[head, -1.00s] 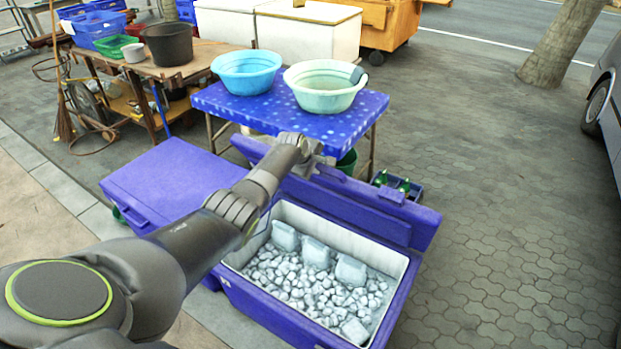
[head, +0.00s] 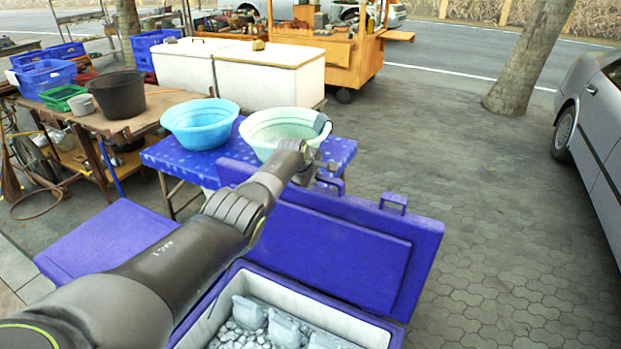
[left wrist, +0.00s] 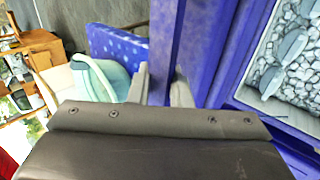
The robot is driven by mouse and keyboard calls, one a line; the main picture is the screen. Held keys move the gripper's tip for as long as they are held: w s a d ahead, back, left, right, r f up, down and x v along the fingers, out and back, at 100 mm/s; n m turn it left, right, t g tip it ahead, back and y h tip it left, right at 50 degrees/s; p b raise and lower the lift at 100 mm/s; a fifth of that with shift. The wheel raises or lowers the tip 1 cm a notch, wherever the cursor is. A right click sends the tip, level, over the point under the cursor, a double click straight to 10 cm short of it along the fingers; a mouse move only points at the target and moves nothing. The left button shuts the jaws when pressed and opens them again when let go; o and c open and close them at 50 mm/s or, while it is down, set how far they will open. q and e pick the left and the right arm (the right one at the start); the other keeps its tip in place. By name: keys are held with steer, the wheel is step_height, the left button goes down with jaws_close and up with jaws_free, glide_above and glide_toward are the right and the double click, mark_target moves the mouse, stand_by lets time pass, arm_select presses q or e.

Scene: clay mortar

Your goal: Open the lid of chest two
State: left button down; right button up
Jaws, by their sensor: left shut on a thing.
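An open purple chest (head: 250,279) with a white inner rim stands at bottom centre in the head view. Its lid (head: 345,250) stands raised at the back, inner face towards me. My left gripper (head: 312,172) is at the lid's top edge beside a handle. In the left wrist view my left gripper (left wrist: 161,88) has a finger on either side of a purple part of the lid (left wrist: 165,45), shut on it. The exact contact is partly hidden. A second purple chest, its lid (head: 105,240) closed, stands left, partly behind my arm. My right gripper is not in view.
Silvery ice-like pieces (head: 240,338) fill the open chest. Behind the lid, a blue table (head: 165,157) bears a blue basin (head: 200,125) and a pale green basin (head: 262,135). The paving (head: 500,230) to the right is clear up to a grey car (head: 595,125).

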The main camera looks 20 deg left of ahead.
arm_select(q)
steer(key=shift+f, duration=0.15)
steer(key=c, duration=1.4)
jaws_free()
steer(key=shift+s+r+p, duration=0.25)
steer(key=shift+r+p, duration=0.35)
steer(key=shift+p, duration=0.15)
steer(key=shift+p+v, duration=1)
steer(key=shift+v, duration=0.05)
steer(key=b+v, duration=0.1)
steer(key=v, duration=1.3)
steer(key=shift+s, duration=0.1)
